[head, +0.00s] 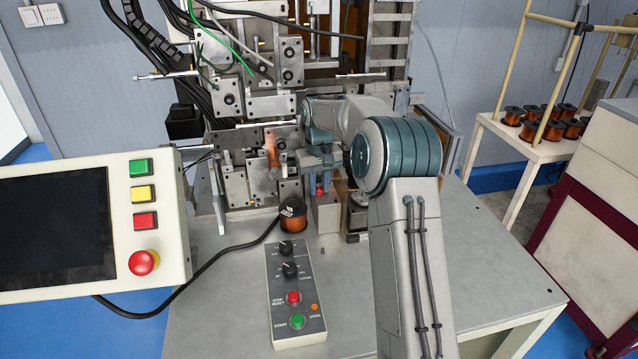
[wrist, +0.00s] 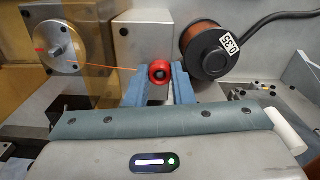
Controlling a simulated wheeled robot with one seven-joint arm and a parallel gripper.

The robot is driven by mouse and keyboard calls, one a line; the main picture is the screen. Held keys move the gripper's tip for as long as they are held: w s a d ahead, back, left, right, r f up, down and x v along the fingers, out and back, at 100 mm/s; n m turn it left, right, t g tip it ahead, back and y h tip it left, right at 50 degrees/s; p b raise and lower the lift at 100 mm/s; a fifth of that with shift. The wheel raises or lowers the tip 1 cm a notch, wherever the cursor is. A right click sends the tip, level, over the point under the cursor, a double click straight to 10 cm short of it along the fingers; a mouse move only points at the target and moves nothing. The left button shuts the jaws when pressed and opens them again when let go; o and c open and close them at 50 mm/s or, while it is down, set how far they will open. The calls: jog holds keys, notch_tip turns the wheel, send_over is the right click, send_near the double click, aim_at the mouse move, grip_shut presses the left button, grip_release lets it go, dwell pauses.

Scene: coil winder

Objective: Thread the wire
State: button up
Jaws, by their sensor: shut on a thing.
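My gripper (wrist: 160,76) has two blue fingers, closed on either side of a small red ring (wrist: 160,72) with a dark centre. In the head view, my gripper (head: 320,182) is between the winder and my arm, with the red ring (head: 320,191) low between the fingers. The ring is in front of a grey block (wrist: 142,30); I cannot tell whether it touches the block. A thin orange wire (wrist: 100,68) runs from a round metal disc (wrist: 58,46) on the left to the left finger beside the ring. Its end is hidden there.
A copper wire spool (wrist: 209,52) labelled 0.35 stands close beside the block; the head view also shows this spool (head: 293,217). A button box (head: 295,292) with a black cable lies on the bench. The winder's plates (head: 240,185) crowd behind. The bench's front right is clear.

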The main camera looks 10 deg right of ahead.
jog(key=o, duration=1)
notch_tip(320, 180, up, 14)
jog(key=shift+f, duration=0.1)
